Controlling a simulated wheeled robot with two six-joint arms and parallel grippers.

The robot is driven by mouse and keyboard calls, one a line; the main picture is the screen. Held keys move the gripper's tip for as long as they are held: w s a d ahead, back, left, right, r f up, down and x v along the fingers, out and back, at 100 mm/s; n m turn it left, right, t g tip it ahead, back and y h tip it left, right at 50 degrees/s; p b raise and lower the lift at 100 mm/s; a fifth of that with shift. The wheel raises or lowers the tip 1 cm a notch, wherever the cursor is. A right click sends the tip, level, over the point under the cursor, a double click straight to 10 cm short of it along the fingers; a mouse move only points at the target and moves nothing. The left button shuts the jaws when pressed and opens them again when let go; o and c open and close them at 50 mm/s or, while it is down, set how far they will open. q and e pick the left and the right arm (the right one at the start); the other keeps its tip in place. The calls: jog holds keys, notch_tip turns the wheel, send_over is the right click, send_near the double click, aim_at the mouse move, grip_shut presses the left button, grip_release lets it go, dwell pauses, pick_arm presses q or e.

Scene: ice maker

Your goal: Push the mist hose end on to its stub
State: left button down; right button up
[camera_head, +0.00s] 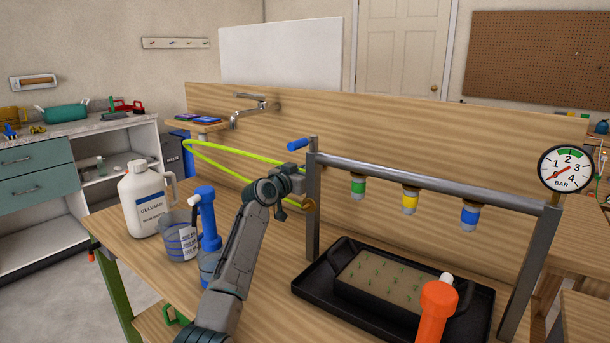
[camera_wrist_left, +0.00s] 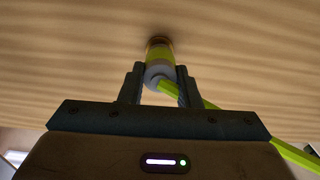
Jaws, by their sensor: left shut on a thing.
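My left gripper (camera_head: 294,186) is beside the left post of the metal rail frame. In the left wrist view its two fingers (camera_wrist_left: 161,86) are shut on the mist hose end (camera_wrist_left: 160,58), a grey and yellow-green sleeve. A brass-coloured round part, seemingly the stub (camera_wrist_left: 158,41), is directly beyond the hose end and in line with it. I cannot tell whether a gap is left between them. In the head view a brass part (camera_head: 310,206) shows at the post. The yellow-green hose (camera_head: 222,150) loops left behind my arm. My right gripper is not in view.
The rail frame (camera_head: 430,187) carries green, yellow and blue nozzles above a black tray (camera_head: 305,287) with a planted box. A white jug (camera_head: 143,205), a measuring cup (camera_head: 178,240) and a blue pump (camera_head: 207,215) stand left of my arm. An orange bottle (camera_head: 437,308) is at front right.

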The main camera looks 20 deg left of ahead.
pick_arm(q)
jog(key=shift+b+x, duration=0.5)
jog(key=shift+x, duration=0.25)
jog(key=c, duration=1)
grip_release()
jog(key=shift+d, duration=0.1)
jog(key=v, duration=0.7)
jog(key=shift+s, duration=0.2)
